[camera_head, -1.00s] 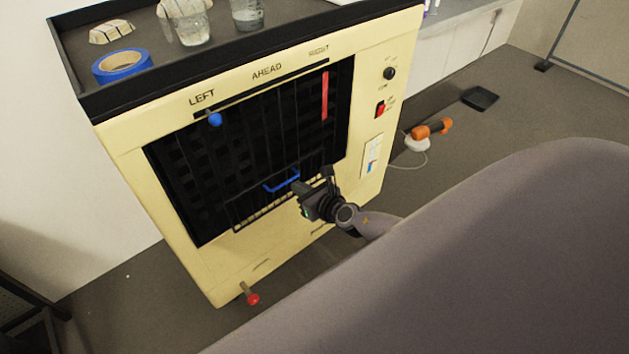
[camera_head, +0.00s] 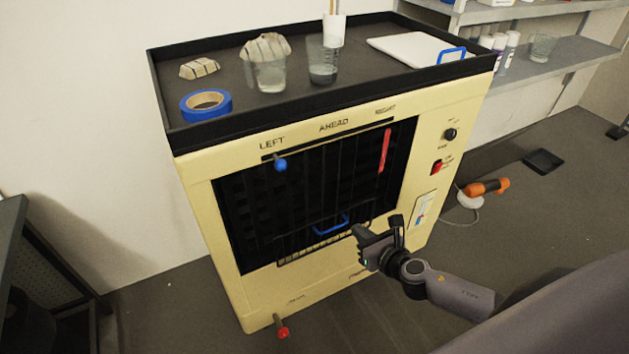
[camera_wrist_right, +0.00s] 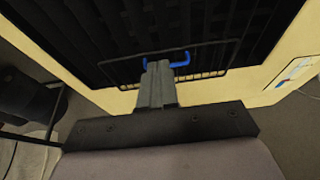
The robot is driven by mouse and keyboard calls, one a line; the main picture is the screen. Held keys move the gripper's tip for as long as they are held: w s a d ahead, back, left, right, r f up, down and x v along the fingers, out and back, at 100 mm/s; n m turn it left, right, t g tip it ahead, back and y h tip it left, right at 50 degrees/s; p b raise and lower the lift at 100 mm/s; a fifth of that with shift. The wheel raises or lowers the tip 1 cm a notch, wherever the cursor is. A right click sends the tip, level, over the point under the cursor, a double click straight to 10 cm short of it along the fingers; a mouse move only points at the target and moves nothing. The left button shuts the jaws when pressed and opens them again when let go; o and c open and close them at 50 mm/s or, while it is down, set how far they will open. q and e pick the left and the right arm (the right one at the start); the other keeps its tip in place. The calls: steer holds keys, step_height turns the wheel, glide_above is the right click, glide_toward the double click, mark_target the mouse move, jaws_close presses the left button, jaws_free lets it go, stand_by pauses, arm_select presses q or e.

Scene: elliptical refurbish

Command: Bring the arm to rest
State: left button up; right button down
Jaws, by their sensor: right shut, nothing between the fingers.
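My right gripper (camera_head: 378,232) is in front of the lower right part of a cream cabinet (camera_head: 232,297) with a dark grille front. Its fingers are shut and empty. In the right wrist view my closed fingers (camera_wrist_right: 158,82) point towards the blue handle (camera_wrist_right: 180,63) at the low wire rack of the cabinet front; any gap between them is hard to judge there. The same blue handle shows in the head view (camera_head: 331,226), left of the gripper. My left gripper is out of view.
The cabinet's rimmed top (camera_head: 225,130) holds blue tape (camera_head: 206,104), glasses (camera_head: 322,62) and a white board (camera_head: 420,47). A red-tipped lever (camera_head: 283,332) sticks out low in front. An orange tool (camera_head: 487,187) lies right. A dark perforated stand (camera_head: 45,260) is left.

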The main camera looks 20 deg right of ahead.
steer(key=s+a+m+g, duration=0.1)
steer(key=s+a+m, duration=0.2)
steer(key=s+m, duration=0.3)
steer(key=s+a+f+m+g, duration=0.1)
steer(key=s+a+m, duration=0.3)
steer(key=m, duration=1.3)
steer(key=s+a+f+m+g+y, duration=0.1)
steer(key=s+a+m, duration=0.2)
steer(key=s+m, duration=0.7)
steer(key=shift+s+a+f+m+g, duration=0.2)
steer(key=shift+a+m+g, duration=0.15)
steer(key=shift+m, duration=0.55)
